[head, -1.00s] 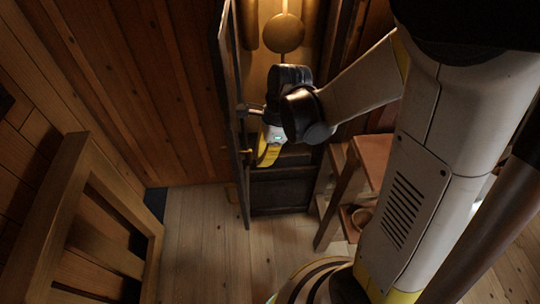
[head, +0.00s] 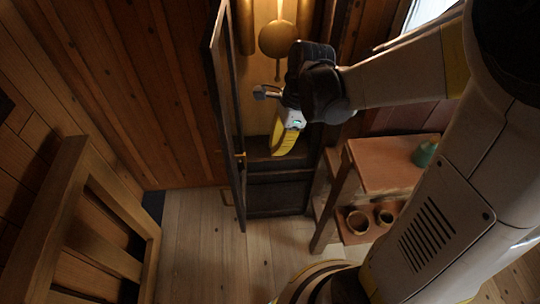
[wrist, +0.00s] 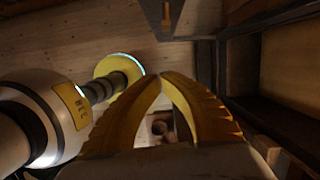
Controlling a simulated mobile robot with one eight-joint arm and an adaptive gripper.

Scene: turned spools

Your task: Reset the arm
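My gripper (head: 283,148) has yellow fingers and hangs pointing down in front of the tall dark clock cabinet (head: 282,196) in the head view. In the wrist view the two yellow fingers of my gripper (wrist: 160,76) meet at their tips. A gap shows between them lower down, with only floor and small pots behind it, so they hold nothing. My arm reaches in from the right, bent at a dark wrist joint.
The cabinet's narrow door (head: 227,120) stands open left of my gripper, close by. A brass pendulum (head: 281,39) hangs inside. A wooden shelf stand (head: 385,165) at right bears a green item (head: 425,153) and pots (head: 358,221). A wooden chair-like frame (head: 95,235) stands at left. Floor between is clear.

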